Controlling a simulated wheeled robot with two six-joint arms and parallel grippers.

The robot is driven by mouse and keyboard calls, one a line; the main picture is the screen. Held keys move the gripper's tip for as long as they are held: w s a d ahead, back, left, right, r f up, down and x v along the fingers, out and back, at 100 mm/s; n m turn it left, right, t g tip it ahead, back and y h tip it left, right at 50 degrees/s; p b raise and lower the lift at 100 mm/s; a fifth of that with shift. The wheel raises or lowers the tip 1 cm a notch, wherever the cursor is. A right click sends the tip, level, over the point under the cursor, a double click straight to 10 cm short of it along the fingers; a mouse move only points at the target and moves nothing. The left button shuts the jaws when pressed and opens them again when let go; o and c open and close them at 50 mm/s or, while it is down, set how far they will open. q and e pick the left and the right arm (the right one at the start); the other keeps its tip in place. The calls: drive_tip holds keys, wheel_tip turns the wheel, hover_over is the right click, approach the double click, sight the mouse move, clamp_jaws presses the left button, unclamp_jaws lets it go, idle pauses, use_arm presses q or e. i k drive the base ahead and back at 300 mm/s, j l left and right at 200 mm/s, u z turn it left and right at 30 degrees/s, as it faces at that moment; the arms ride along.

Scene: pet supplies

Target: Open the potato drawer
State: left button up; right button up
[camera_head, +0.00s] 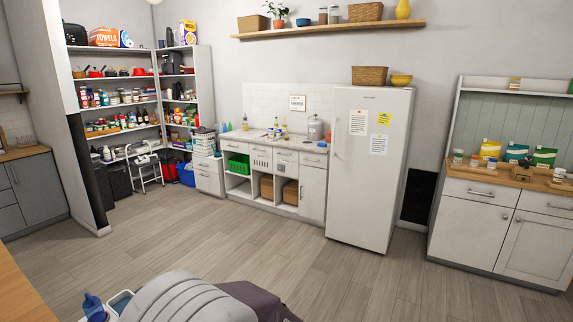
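No drawer carries a readable potato label, so I cannot tell which one is the potato drawer. A white counter unit (313,182) along the back wall has a row of drawers under its top. One drawer front with slots (261,158) sits right of a green crate (238,164) and looks shut. A small white drawer cabinet (209,180) at the counter's left end looks shut too. The right-hand cabinet has wide shut drawers, one of them the left drawer (480,191). Neither of my grippers is in view.
A white fridge (363,200) stands right of the counter. A step stool (147,168) and a blue bin (186,174) are by the stocked shelves at left. A grey ribbed object (185,301) fills the bottom foreground. The wooden floor (225,240) between is clear.

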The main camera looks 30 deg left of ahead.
sight(289, 158)
drive_tip(key=i+l, duration=0.2)
drive_tip(key=i, duration=0.2)
drive_tip(key=i+l+z, duration=0.1)
drive_tip(key=i, duration=0.35)
drive_tip(key=i+l, duration=0.2)
drive_tip(key=i, duration=0.2)
drive_tip(key=i+u, duration=0.25)
drive_tip(key=i, duration=0.25)
drive_tip(key=i+u, duration=0.25)
drive_tip(key=i, duration=0.2)
drive_tip(key=i+l+u, duration=0.15)
drive_tip(key=i+u, duration=0.15)
drive_tip(key=i, duration=0.2)
drive_tip(key=i+l+u, duration=0.25)
drive_tip(key=i, duration=0.2)
drive_tip(key=i+j+u, duration=0.2)
drive_tip(key=i+u, duration=0.25)
drive_tip(key=i, duration=0.3)
drive_tip(key=i+u, duration=0.45)
drive_tip(key=i, duration=1.3)
drive_tip(key=i+u, duration=0.15)
drive_tip(key=i, duration=0.85)
drive_tip(key=i+z, duration=0.9)
drive_tip(key=i+j+z, duration=0.2)
drive_tip(key=i+z, duration=0.2)
drive_tip(key=k, duration=0.05)
